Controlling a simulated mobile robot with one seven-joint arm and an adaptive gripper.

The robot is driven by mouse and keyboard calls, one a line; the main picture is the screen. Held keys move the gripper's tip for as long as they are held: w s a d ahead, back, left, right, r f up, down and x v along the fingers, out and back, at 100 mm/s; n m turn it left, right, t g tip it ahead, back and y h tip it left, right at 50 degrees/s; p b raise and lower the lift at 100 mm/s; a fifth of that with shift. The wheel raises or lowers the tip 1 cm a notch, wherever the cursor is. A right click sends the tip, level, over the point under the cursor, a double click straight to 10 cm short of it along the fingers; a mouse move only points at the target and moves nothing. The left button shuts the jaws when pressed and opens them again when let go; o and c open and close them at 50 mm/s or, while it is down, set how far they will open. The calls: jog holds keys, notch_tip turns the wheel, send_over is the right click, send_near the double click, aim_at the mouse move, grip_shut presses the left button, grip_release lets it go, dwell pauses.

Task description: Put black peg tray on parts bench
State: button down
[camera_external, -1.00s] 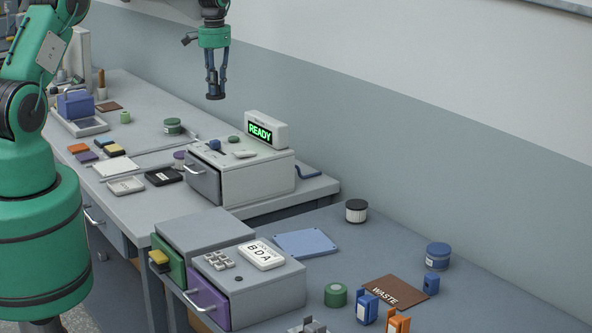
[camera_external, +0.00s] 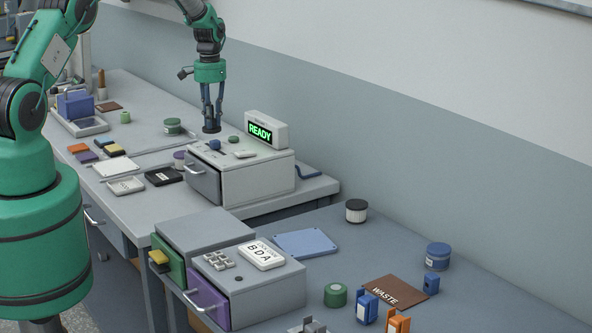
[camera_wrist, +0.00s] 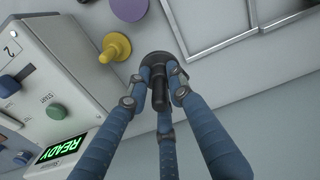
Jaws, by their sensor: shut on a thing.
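My gripper (camera_external: 212,108) is shut on a black peg with a round, disc-like base (camera_external: 212,129), the thing that best fits the black peg tray. In the wrist view, its stem (camera_wrist: 160,88) stands between my fingers, with the dark disc beyond them. It is upright, just behind the grey READY machine (camera_external: 262,180) in the external view. I cannot tell whether its base touches the far bench (camera_external: 150,205). A flat black tray (camera_external: 163,176) lies on that bench, left of the machine. No label shows which bench is the parts bench.
A yellow flanged peg (camera_wrist: 117,46) and a purple disc (camera_wrist: 128,8) are close to the held piece in the wrist view. Metal-edged frames (camera_wrist: 222,45) lie to its right. The near bench (camera_external: 400,250) holds drawer boxes, a blue plate (camera_external: 305,243) and a brown WASTE mat (camera_external: 394,291).

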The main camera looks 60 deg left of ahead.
jog(key=shift+f, duration=0.1)
dwell(0.3)
jog(key=shift+f, duration=3)
jog(key=shift+f+p, duration=0.4)
jog(key=shift+f, duration=1.5)
jog(key=shift+f, duration=0.15)
jog(key=c, duration=1.5)
grip_release()
jog(key=shift+c, duration=0.2)
jog(key=shift+r, duration=0.2)
